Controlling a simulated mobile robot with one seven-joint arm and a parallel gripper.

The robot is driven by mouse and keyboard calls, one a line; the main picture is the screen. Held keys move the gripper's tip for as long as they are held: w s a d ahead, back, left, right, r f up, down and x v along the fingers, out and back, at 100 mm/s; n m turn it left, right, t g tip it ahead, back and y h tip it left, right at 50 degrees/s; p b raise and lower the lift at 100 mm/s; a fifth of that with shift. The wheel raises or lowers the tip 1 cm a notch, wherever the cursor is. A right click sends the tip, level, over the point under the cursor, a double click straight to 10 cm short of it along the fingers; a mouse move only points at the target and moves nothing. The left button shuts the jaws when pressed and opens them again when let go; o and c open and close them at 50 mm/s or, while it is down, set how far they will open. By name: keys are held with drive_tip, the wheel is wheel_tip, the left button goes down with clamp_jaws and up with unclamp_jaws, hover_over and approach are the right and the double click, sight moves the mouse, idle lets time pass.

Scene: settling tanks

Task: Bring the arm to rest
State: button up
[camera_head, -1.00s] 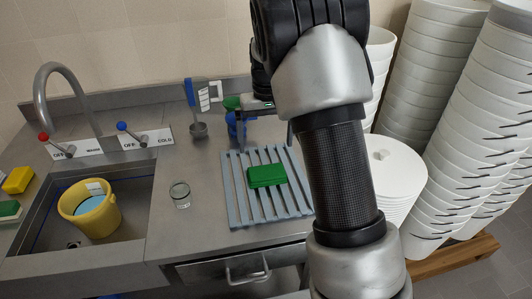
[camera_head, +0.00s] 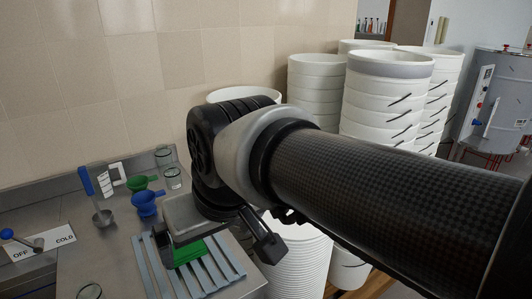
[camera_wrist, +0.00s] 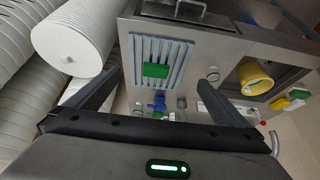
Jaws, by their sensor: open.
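My gripper shows in the wrist view (camera_wrist: 150,95) with its two dark fingers spread wide and nothing between them. In the head view my arm reaches in from the right, and my gripper (camera_head: 225,240) hangs above the grey slatted rack on the counter. The rack (camera_head: 220,270) carries a green block (camera_head: 190,252), partly hidden behind my arm. In the wrist view the rack (camera_wrist: 183,70) and the green block (camera_wrist: 155,70) lie below and beyond the fingers, apart from them.
Tall stacks of white buckets (camera_head: 385,100) stand right of the counter. The wrist view shows a yellow bucket (camera_wrist: 254,78) in the sink.

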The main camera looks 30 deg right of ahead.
drive_tip(key=shift+s+f, duration=0.15)
drive_tip(key=shift+f, duration=0.25)
wheel_tip(320, 180, up, 3)
drive_tip(key=p, duration=0.2)
drive_tip(key=shift+f+p, duration=0.2)
drive_tip(key=shift+p, duration=0.15)
idle(0.4)
